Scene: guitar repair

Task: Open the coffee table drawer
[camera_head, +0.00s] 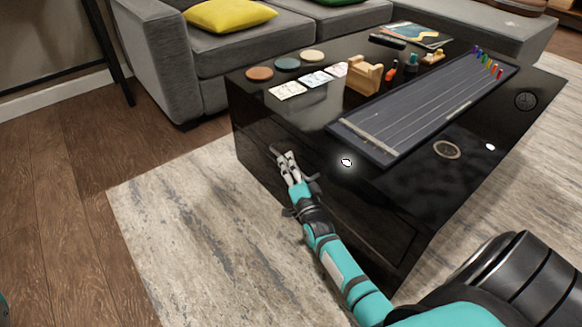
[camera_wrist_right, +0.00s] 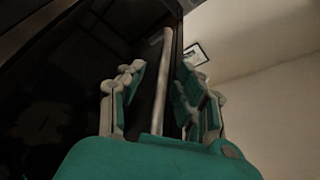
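The coffee table (camera_head: 251,127) is glossy black and stands on a pale rug. Its dark drawer front (camera_head: 362,217) is on the side facing me, and I see no clear gap around it. My right gripper (camera_head: 284,160) is at the left part of this front. In the right wrist view, a pale bar handle (camera_wrist_right: 161,85) runs between the spread fingers of my right gripper (camera_wrist_right: 160,92). Gaps show on both sides of the bar, so the fingers are around it but not closed on it. My left gripper is out of view.
On the tabletop are a dark board with strings (camera_head: 420,105), a wooden block holder (camera_head: 363,77), round coasters (camera_head: 287,64) and several cards. A grey sofa (camera_head: 240,48) stands behind. The rug (camera_head: 190,240) left of my right arm is clear.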

